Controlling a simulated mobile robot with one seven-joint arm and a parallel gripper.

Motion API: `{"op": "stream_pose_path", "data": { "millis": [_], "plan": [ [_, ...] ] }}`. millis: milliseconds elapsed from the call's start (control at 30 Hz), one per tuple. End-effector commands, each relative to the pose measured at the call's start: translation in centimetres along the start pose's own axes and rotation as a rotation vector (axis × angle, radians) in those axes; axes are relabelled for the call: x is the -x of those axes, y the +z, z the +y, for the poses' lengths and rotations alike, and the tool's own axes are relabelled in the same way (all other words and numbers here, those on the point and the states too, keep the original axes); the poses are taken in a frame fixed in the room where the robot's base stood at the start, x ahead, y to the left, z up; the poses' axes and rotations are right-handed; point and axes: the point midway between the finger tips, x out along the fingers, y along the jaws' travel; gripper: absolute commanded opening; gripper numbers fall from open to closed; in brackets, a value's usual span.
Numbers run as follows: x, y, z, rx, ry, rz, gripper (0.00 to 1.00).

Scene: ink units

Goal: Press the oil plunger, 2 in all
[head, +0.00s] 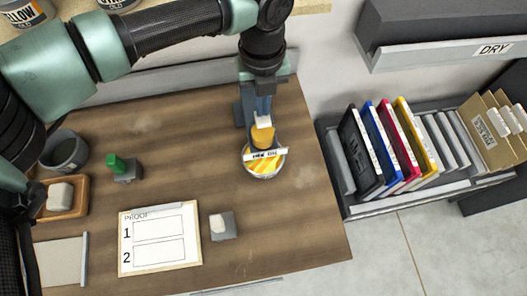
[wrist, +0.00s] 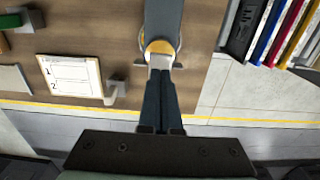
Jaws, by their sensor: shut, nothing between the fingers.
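The oil plunger, an orange round cap (head: 263,134), stands upright at the back right of the wooden bench. A signed strip, its small lettering hard to read, and a dish with yellow contents (head: 264,166) are just in front of it. In the wrist view the orange cap (wrist: 160,45) shows around a pale piece at my fingertips. My gripper (head: 262,113) points down, shut and empty, right over the cap. It also shows in the wrist view (wrist: 160,72). I cannot tell whether the tips touch the cap or how far it is pressed.
A clipboard sheet marked 1 and 2 (head: 160,238) lies at the front, beside a grey block with a pale top (head: 223,225). A green-handled stamp (head: 117,165), a grey cup (head: 65,151) and a wooden tray (head: 76,207) stand left. A binder rack (head: 440,202) is right of the bench.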

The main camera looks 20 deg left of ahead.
Motion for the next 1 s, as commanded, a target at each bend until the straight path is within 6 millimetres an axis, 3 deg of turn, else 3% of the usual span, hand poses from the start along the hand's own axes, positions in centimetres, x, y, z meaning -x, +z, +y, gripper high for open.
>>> {"op": "stream_pose_path", "data": {
  "millis": [1000],
  "plan": [
    [-2.9,0.0,0.0,0.000,0.000,0.001,0.00]
  ]
}}
